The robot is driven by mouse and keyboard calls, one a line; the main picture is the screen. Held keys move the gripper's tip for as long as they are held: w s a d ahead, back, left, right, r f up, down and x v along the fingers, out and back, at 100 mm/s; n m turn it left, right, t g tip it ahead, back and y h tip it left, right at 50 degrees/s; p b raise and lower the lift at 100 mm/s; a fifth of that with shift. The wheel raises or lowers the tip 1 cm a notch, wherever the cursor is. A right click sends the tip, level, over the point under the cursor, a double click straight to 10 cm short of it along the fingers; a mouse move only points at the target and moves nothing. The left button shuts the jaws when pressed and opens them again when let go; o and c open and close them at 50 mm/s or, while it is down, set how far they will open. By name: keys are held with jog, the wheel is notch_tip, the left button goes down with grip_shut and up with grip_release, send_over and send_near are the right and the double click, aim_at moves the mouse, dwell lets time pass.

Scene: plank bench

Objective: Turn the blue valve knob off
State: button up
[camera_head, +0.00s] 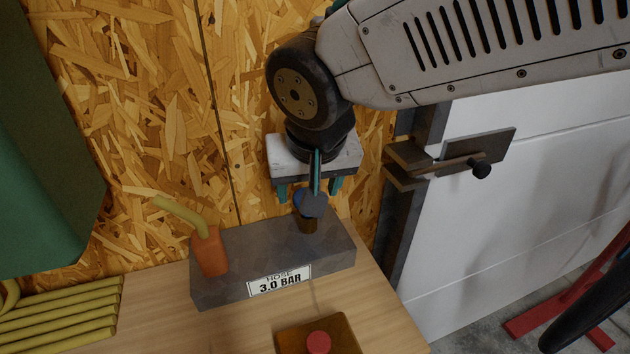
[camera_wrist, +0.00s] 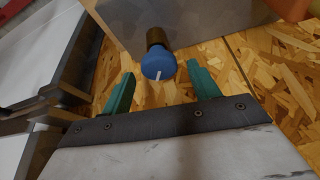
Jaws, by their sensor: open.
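The blue valve knob (camera_head: 309,203) sits on a dark brass stem on top of a grey block (camera_head: 225,290) labelled "HOSE 3.0 BAR". In the wrist view the knob (camera_wrist: 158,66) is round, with a white line on its face. My gripper (camera_head: 309,188) hangs just over the knob, and its green fingers partly hide it in the head view. In the wrist view the fingers of my gripper (camera_wrist: 160,82) are apart, one on each side of the knob's near edge, with gaps showing. I cannot see either finger touching it.
An orange fitting (camera_head: 209,252) with a yellow hose stands at the block's left end. A red button on a box (camera_head: 318,342) sits in front on the wooden bench (camera_head: 150,320). A chipboard wall (camera_head: 140,130) rises behind. A latch (camera_head: 450,163) on a white door is at right.

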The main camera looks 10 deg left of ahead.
jog(key=shift+x, duration=0.95)
jog(key=c, duration=0.9)
jog(key=shift+d+n, duration=0.1)
jog(key=shift+n, duration=0.2)
jog(key=shift+w+n+g+y, duration=0.1)
jog(key=shift+n+g+y, duration=0.3)
jog(key=shift+n, duration=0.9)
jog(key=shift+w+n+g+y, duration=0.15)
jog(key=shift+n+y, duration=0.45)
jog(key=shift+n, duration=0.7)
jog(key=shift+s+r, duration=0.1)
jog(key=o, duration=0.9)
